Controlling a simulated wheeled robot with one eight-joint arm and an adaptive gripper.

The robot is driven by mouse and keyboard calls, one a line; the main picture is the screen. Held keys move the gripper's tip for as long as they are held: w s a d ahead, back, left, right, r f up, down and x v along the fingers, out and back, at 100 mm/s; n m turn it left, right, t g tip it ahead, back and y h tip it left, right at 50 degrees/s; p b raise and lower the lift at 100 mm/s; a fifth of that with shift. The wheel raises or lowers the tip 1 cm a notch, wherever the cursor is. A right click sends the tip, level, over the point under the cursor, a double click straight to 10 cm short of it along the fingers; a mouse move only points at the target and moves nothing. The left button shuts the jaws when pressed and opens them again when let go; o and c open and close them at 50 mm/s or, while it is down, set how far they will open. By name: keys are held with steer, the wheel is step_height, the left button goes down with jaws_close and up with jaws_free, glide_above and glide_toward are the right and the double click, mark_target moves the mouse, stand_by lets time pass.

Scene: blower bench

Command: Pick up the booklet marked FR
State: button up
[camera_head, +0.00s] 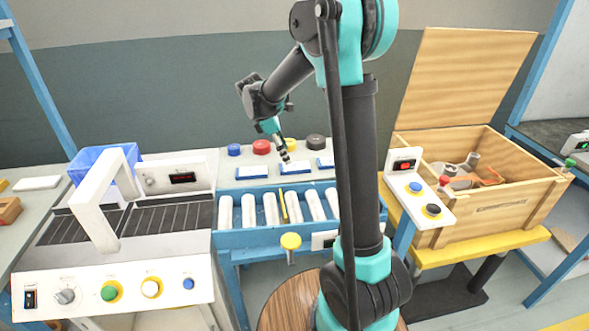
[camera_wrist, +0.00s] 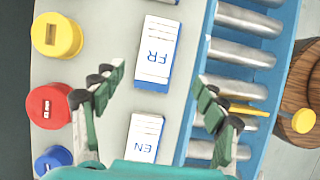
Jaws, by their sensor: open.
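The booklet marked FR (camera_wrist: 156,50) is white with a blue edge and lies flat on the grey panel. In the head view it is the middle booklet (camera_head: 297,169) of the row. My gripper (camera_wrist: 158,84) is open and empty, its fingers spread to the left and right of the booklets in the wrist view. The fingertips lie near the lower end of the FR booklet in that view. In the head view my gripper (camera_head: 284,152) hangs above the panel close to the FR booklet, pointing down. I see no contact.
The EN booklet (camera_wrist: 145,137) lies beside FR; a third booklet (camera_head: 325,162) lies on the other side. Blue, red (camera_wrist: 48,106), yellow (camera_wrist: 57,36) and black (camera_head: 316,142) round knobs stand behind. A roller conveyor (camera_wrist: 242,52) runs in front. An open wooden crate (camera_head: 487,238) stands at right.

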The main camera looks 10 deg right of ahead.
mark_target(294, 166)
steer(key=shift+w+x, duration=0.1)
steer(key=shift+x, duration=1.4)
steer(key=shift+w+x, duration=0.15)
steer(key=shift+x, duration=1.3)
steer(key=shift+d, duration=0.1)
steer(key=c, duration=1.3)
steer(key=shift+o, duration=0.2)
steer(key=shift+r, duration=0.15)
